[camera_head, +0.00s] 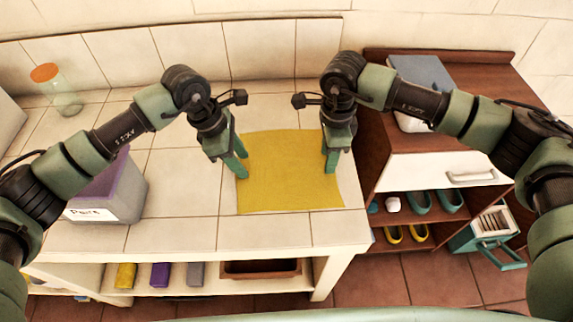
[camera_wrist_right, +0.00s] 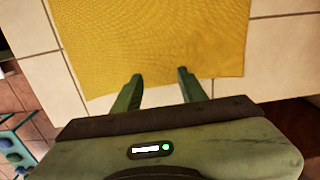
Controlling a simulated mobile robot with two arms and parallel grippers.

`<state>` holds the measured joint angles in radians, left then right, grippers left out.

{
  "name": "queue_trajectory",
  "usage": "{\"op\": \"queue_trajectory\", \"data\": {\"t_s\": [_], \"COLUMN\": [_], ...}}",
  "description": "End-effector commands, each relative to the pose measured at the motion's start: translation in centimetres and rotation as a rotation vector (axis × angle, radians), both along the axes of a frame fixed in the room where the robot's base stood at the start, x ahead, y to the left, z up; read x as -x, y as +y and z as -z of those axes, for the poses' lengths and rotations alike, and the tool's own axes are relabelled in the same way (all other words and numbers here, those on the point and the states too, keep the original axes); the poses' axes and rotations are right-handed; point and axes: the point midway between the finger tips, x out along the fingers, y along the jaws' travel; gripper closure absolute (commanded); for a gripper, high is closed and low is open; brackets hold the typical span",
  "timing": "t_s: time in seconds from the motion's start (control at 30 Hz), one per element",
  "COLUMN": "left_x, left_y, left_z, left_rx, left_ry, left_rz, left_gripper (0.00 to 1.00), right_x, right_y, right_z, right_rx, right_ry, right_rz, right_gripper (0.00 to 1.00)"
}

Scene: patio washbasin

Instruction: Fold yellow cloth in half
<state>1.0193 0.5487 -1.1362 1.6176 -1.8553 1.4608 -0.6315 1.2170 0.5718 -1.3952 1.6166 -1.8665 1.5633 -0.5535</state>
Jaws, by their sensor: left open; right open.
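The yellow cloth (camera_head: 288,180) lies flat and spread out on the tiled counter, near its right front corner. My left gripper (camera_head: 242,168) is open above the cloth's left edge, fingers pointing down. My right gripper (camera_head: 331,165) is open above the cloth's right edge. In the right wrist view the cloth (camera_wrist_right: 155,40) fills the upper middle, and the open fingers of my right gripper (camera_wrist_right: 160,76) reach over its near edge with nothing between them. I cannot tell whether the fingertips touch the cloth.
A purple-grey bin (camera_head: 118,190) with a paper label and a glass jar (camera_head: 66,100) with an orange lid stand on the counter's left. Folded cloths (camera_head: 160,275) lie on the shelf below. A wooden shoe cabinet (camera_head: 440,165) stands right of the counter. Bare tiles (camera_head: 180,185) lie left of the cloth.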

Motion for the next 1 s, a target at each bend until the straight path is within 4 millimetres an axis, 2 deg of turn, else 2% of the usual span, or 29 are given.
{"op": "queue_trajectory", "data": {"t_s": [0.47, 0.77, 1.0], "left_x": [0.00, 0.01, 0.03], "left_y": [-0.03, -0.01, 0.01], "left_z": [0.83, 0.64, 0.65], "left_rx": [0.001, 0.000, 0.000], "left_ry": [0.000, 0.000, 0.001], "left_rz": [0.000, 0.000, 0.000], "left_gripper": [0.58, 0.98, 1.00], "right_x": [0.00, 0.01, 0.01], "right_y": [0.00, 0.00, 0.00], "right_z": [0.84, 0.62, 0.61], "right_rx": [0.001, 0.000, 0.000], "right_ry": [0.000, 0.000, 0.000], "right_rz": [0.000, 0.000, 0.000], "right_gripper": [0.58, 0.99, 1.00]}}
